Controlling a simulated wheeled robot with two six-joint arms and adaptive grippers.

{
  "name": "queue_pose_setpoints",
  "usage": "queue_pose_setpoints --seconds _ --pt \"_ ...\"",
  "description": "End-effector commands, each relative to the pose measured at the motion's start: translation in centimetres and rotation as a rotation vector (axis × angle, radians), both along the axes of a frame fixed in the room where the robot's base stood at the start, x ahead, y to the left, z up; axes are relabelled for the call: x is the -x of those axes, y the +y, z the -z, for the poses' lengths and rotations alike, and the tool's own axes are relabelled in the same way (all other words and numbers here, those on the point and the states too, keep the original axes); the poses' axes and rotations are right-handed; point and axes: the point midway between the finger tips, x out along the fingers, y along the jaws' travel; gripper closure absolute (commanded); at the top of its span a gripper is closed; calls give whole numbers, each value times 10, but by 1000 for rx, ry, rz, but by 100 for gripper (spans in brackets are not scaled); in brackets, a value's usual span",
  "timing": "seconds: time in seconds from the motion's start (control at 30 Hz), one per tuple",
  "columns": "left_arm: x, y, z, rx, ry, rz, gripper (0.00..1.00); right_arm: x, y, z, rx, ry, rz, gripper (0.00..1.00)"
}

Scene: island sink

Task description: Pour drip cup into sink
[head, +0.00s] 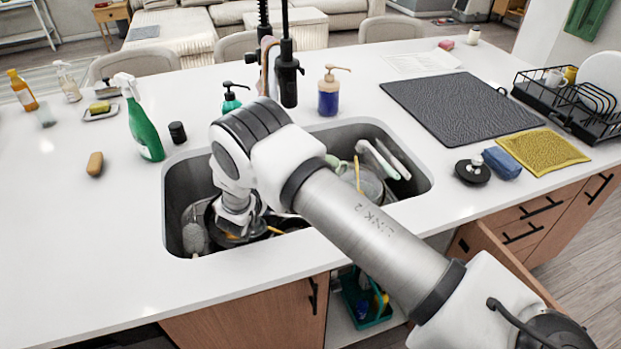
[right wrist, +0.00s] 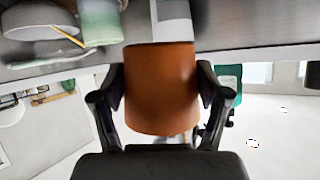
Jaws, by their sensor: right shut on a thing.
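An orange-brown cup (right wrist: 160,88) is clamped between the two fingers of my right gripper (right wrist: 162,100) in the right wrist view. Its opening and any contents cannot be seen. In the head view my right arm reaches in from the right over the sink (head: 176,190), with its wrist pointing down into the left part of the basin. The arm hides the cup and fingers there almost fully. The sink holds dishes, including a dark pan (head: 212,222) and pale plates or cutlery at the right. My left gripper is not in view.
A faucet (head: 288,80) and soap bottles (head: 328,92) stand behind the sink. A green spray bottle (head: 145,130) and a small black container (head: 177,132) are at the left. A drying mat (head: 450,105) and dish rack (head: 570,105) are at the right. The left front counter is clear.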

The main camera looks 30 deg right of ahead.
Motion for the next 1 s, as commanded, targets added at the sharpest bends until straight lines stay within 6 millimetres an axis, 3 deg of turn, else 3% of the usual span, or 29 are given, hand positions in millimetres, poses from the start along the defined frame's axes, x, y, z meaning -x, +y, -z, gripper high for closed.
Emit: queue_pose_setpoints --seconds 1.0 --pt "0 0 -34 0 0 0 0 25 -39 -36 -549 -314 -9 59"
